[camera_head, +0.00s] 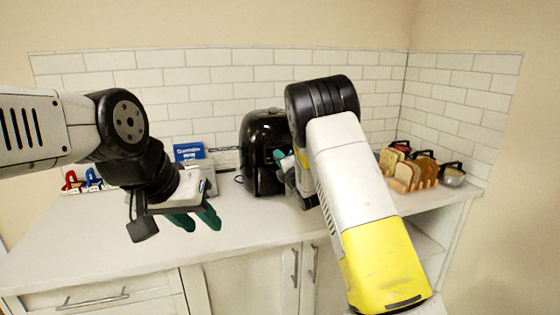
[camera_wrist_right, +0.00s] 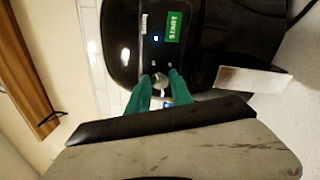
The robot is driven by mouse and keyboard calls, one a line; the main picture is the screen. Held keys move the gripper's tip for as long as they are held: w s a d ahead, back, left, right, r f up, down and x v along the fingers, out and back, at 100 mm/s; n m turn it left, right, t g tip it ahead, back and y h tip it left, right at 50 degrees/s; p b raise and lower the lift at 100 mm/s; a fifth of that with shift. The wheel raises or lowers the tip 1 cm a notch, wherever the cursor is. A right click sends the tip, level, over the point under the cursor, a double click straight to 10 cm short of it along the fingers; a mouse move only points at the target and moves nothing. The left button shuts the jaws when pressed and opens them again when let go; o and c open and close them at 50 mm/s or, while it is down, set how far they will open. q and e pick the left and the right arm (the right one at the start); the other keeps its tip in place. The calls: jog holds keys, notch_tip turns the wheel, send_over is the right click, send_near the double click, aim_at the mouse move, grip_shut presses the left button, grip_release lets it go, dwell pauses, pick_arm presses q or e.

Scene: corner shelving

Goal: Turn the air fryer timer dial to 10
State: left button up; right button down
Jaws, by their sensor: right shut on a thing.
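The black air fryer (camera_head: 262,140) stands on the counter against the tiled wall, partly hidden behind my right arm. In the right wrist view its dark front panel (camera_wrist_right: 150,58) shows a green START label (camera_wrist_right: 173,27) and a small blue light. My right gripper (camera_wrist_right: 161,90) has its green fingers on either side of the round silver timer dial (camera_wrist_right: 160,80), shut on it. The dial's numbers are too small to read. In the head view the right gripper (camera_head: 281,155) is mostly hidden by its arm. My left gripper (camera_head: 195,220) is open and empty above the counter.
The white counter (camera_head: 255,228) is clear in front. A wooden rack with bread slices (camera_head: 404,176) and a lidded pot (camera_head: 452,175) stand to the right. A blue box (camera_head: 189,151) and red and blue items stand at the left.

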jog(key=shift+f, duration=0.1)
jog(key=c, duration=1.1)
grip_release()
jog(key=shift+c, duration=0.2)
jog(key=v, duration=0.7)
jog(key=shift+s, duration=0.4)
jog(key=shift+d, duration=0.15)
